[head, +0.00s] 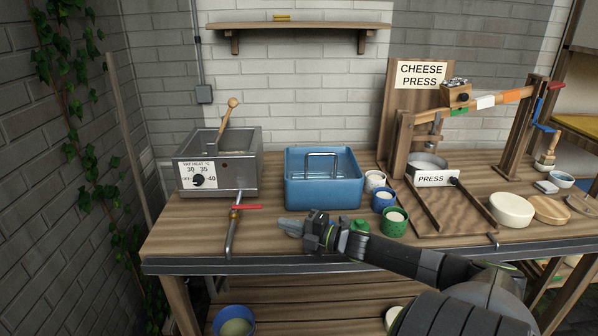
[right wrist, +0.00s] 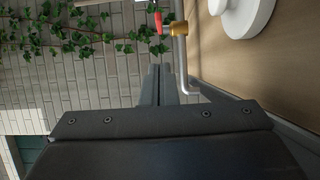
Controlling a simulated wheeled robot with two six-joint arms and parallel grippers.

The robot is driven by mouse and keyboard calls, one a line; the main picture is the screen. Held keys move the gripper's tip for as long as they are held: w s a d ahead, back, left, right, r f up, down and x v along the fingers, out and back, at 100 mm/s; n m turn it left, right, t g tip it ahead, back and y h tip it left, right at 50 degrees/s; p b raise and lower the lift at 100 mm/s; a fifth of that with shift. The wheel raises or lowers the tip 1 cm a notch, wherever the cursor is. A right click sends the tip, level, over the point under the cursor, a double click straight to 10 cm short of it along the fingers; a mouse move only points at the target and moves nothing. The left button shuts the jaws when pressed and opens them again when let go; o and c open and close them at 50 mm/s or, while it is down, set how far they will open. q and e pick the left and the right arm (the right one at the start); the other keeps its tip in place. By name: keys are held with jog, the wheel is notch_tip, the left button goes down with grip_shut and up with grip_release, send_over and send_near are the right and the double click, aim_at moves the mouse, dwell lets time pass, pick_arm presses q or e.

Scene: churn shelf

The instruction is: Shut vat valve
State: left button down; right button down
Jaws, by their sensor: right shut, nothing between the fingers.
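The steel vat (head: 246,166) stands at the left of the bench, with a heat dial (head: 198,179) on its front. A bent metal drain pipe (head: 231,237) comes out below it toward the bench edge. The valve's red handle (head: 249,207) lies sideways to the right across the pipe in the head view. In the right wrist view the red handle (right wrist: 158,22) and its brass body (right wrist: 177,28) show at the top. My right gripper (head: 283,225) is shut and empty, pointing left, right of the handle and apart from it. My left gripper is not in view.
A blue tub (head: 322,192) stands right of the vat. White, blue and green cups (head: 393,222) stand near my right arm. The cheese press (head: 436,179) and several pale rounds (head: 511,210) are at the right. A blue bucket (head: 234,320) is below the pipe.

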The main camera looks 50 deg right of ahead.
jog(key=shift+s+d, duration=0.5)
jog(key=shift+s, duration=0.4)
jog(key=shift+s+d+p, duration=0.15)
jog(key=shift+s+p, duration=0.15)
jog(key=shift+s, duration=0.1)
